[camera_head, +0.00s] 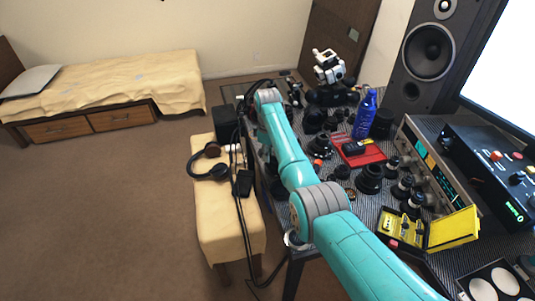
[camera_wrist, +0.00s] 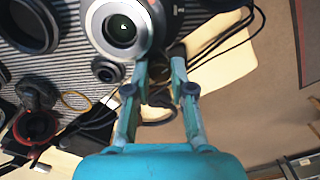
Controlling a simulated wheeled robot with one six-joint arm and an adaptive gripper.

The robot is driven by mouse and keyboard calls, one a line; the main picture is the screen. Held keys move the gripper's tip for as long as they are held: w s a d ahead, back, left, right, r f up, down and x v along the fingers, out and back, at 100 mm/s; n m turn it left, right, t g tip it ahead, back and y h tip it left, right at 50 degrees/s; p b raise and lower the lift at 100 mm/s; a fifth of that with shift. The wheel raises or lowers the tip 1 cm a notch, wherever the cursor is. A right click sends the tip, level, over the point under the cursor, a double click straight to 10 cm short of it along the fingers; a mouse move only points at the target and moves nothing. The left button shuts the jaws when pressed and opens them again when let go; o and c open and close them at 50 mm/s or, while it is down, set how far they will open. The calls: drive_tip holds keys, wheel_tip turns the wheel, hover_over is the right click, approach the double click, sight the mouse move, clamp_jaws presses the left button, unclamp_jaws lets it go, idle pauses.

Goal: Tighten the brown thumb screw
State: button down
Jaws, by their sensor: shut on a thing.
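My gripper (camera_wrist: 159,68) reaches in from the bottom of the wrist view, with its two teal and grey fingers on either side of a small dark brown piece (camera_wrist: 160,71). This piece seems to be the brown thumb screw, but it is small and mostly hidden by the fingertips. A large lens (camera_wrist: 122,28) with a silver ring is just above and left of the fingertips. In the head view my arm reaches over the table to its far left end, and the fingers and the screw cannot be made out there.
The striped table holds several black lens parts (camera_head: 369,178), a blue bottle (camera_head: 364,114), a red tray (camera_head: 374,157) and a yellow case (camera_head: 452,229). A cream bench (camera_head: 228,225) with headphones (camera_head: 208,172) and dark cables stands left of the table. Open carpet lies farther left.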

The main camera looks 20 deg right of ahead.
drive_tip(key=c, duration=1)
unclamp_jaws()
wheel_tip(320, 180, up, 12)
